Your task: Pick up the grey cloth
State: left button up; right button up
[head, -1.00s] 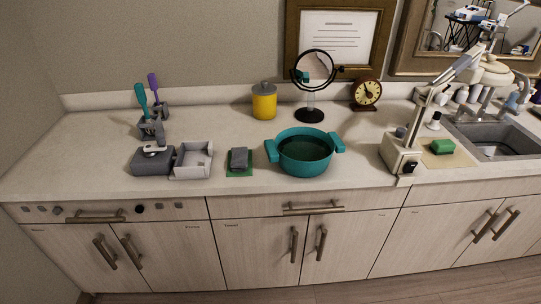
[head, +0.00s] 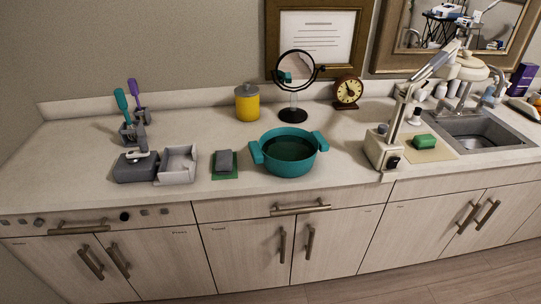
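The grey cloth (head: 225,160) looks like a small folded grey block. It lies on a green mat (head: 226,177) near the front edge of the counter, between the grey open box on its left and the teal pot on its right. Nothing touches it from above. Neither of my grippers shows in the head view.
A teal two-handled pot (head: 289,168) stands right of the cloth. A grey open box (head: 176,177) and a dark grey warmer (head: 136,168) stand left. Behind are a yellow jar (head: 247,103), a round mirror (head: 296,68) and a clock (head: 348,91). The counter (head: 190,125) behind the cloth is clear.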

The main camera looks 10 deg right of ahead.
aim_at(224, 165)
jog(key=i+l, duration=0.45)
jog(key=i+l+u, duration=0.15)
jog(key=i+l, duration=0.3)
jog(key=l, duration=0.15)
